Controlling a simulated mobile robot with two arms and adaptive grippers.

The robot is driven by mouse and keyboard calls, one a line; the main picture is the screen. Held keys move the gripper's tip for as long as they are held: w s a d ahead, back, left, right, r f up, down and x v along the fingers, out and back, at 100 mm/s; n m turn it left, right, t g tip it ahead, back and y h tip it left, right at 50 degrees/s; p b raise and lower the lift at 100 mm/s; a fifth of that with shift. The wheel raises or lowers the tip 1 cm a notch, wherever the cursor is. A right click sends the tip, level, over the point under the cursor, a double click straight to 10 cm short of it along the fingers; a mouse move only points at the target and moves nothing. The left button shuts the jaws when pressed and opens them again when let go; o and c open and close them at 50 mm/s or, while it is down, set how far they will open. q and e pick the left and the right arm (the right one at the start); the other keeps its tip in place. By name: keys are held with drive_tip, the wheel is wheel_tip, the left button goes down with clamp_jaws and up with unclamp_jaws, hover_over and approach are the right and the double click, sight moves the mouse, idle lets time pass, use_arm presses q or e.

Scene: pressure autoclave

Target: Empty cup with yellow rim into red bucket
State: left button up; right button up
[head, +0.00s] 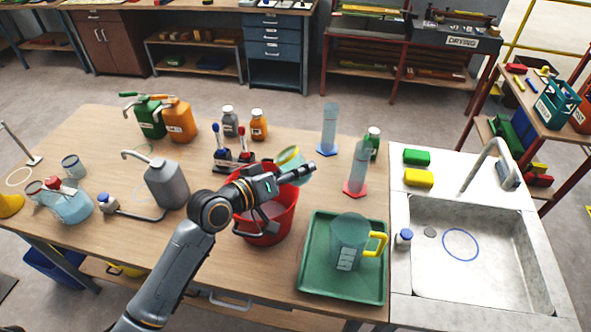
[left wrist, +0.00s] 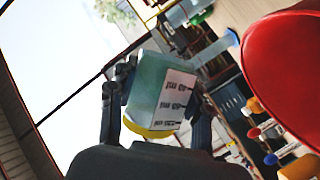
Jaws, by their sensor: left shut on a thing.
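The cup with the yellow rim (head: 288,160) is pale green, see-through and held above the red bucket. My left gripper (head: 288,178) is shut on it. In the left wrist view the cup (left wrist: 165,85) sits between the fingers (left wrist: 160,105), tilted, with ml markings on its side and the yellow rim nearest the palm. Whether anything is in the cup cannot be told. The red bucket (head: 268,226) stands on the table below the gripper, partly covered by my left arm. Its inside is mostly hidden. Its red wall also shows in the left wrist view (left wrist: 285,75). My right gripper is not in view.
A green tray (head: 312,285) with a yellow-handled pitcher (head: 349,245) stands right of the bucket. Two tall cylinders (head: 357,165) (head: 329,128) stand behind it. A grey can (head: 167,185) is left, bottles (head: 259,125) behind. A sink (head: 480,255) is at the right.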

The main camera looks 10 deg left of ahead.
use_arm(q)
drive_tip(key=shift+d+f+n+t+h+b, duration=0.1)
drive_tip(key=shift+f+n+t+h+b, duration=0.2)
drive_tip(key=shift+f+n+h+b, duration=0.55)
drive_tip(key=shift+r+n+y, duration=0.25)
drive_tip(key=shift+r, duration=0.15)
drive_tip(key=shift+f+n+t+h+b, duration=0.2)
drive_tip(key=shift+n+t+h+b, duration=0.15)
drive_tip(key=shift+n+b, duration=0.85)
drive_tip(key=shift+w+a+n+t+h+b, duration=0.15)
drive_tip(key=shift+n+t+h+b, duration=0.1)
drive_tip(key=shift+n+b, duration=0.5)
drive_tip(key=shift+s+a+n+t+h+b, duration=0.1)
drive_tip(key=shift+a+n+t+h+b, duration=0.1)
drive_tip(key=shift+n+b, duration=0.55)
drive_tip(key=shift+w+a+r+n+b, duration=0.15)
drive_tip(key=shift+r+n+b, duration=0.1)
drive_tip(key=shift+n+b, duration=0.3)
